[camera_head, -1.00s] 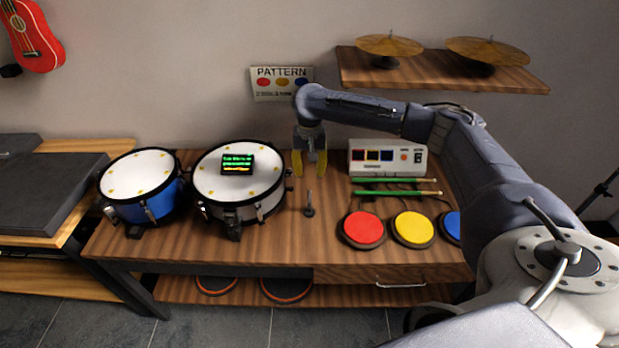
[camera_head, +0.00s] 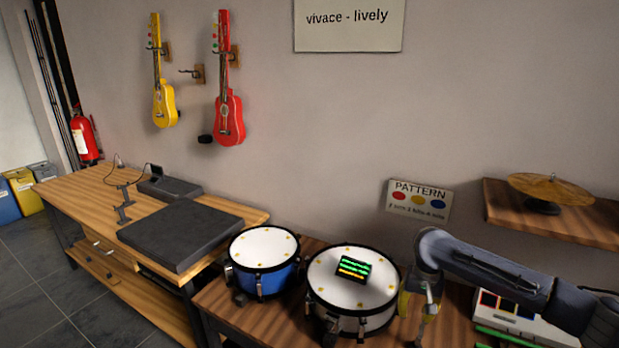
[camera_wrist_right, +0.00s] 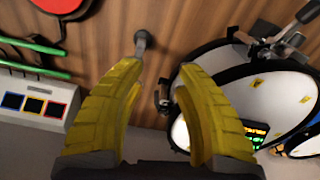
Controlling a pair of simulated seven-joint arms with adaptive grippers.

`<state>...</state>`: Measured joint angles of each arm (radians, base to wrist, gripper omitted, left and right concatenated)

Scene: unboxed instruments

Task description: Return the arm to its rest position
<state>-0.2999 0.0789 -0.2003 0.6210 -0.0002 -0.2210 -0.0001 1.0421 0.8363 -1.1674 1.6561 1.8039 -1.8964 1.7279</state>
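My right arm (camera_head: 490,268) reaches in from the right in the head view. Its right gripper (camera_head: 416,308) points down just right of the white snare-like drum (camera_head: 340,290), with the lower tips partly cut off or hard to make out. In the right wrist view the two yellow fingers of this gripper (camera_wrist_right: 160,75) stand apart with nothing between them. Bare wooden table (camera_wrist_right: 115,50) shows beyond them. My left gripper is not in view.
A blue drum (camera_head: 264,265) stands beside the white one. A control box with coloured squares (camera_head: 515,312) sits under the arm. A cymbal (camera_head: 550,190) stands on the wall shelf (camera_head: 560,220). A red pad (camera_wrist_right: 62,5) and green sticks (camera_wrist_right: 30,45) lie near the gripper.

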